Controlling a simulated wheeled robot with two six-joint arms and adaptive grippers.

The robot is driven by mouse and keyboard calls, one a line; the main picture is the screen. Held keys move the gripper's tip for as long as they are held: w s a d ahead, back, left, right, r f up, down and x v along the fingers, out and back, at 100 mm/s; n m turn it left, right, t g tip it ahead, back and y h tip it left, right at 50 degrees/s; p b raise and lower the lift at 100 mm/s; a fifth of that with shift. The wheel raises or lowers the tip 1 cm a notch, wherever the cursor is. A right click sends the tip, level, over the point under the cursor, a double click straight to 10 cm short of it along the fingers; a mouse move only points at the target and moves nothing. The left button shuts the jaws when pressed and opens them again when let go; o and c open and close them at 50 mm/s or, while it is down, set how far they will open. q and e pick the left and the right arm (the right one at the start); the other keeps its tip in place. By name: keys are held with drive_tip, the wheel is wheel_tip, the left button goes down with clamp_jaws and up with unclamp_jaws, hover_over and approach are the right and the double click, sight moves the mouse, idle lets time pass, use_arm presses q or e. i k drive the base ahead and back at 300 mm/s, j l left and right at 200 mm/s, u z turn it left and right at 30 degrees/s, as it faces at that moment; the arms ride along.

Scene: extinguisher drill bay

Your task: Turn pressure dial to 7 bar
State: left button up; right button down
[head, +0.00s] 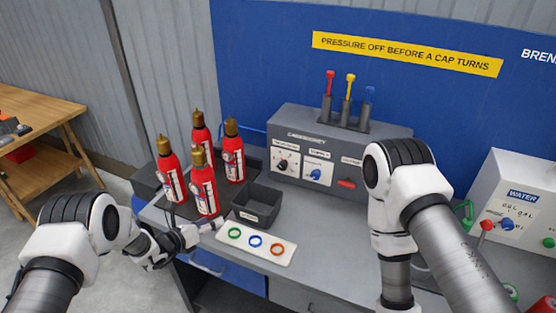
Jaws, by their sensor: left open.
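A round black dial (283,163) sits on a white plate at the left of the grey control box (385,133). Its numbers and pointer setting are too small to read. Beside it is a white plate with a blue knob (315,174), then a red handle (346,183). My left gripper (212,229) is open, low by the bench's front left, next to the extinguishers and well apart from the dial. My right arm comes down in front of the box's right end; its gripper is out of the frame below.
Several red extinguishers (203,187) stand left of the box. A dark open bin (257,204) and a white tray with coloured rings (238,255) lie in front of it. A WATER unit (515,196) stands right.

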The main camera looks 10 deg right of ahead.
sight(283, 165)
drive_tip(key=i+l, duration=0.35)
drive_tip(key=l, duration=0.2)
drive_tip(key=i+l, duration=0.35)
drive_tip(key=l, duration=0.15)
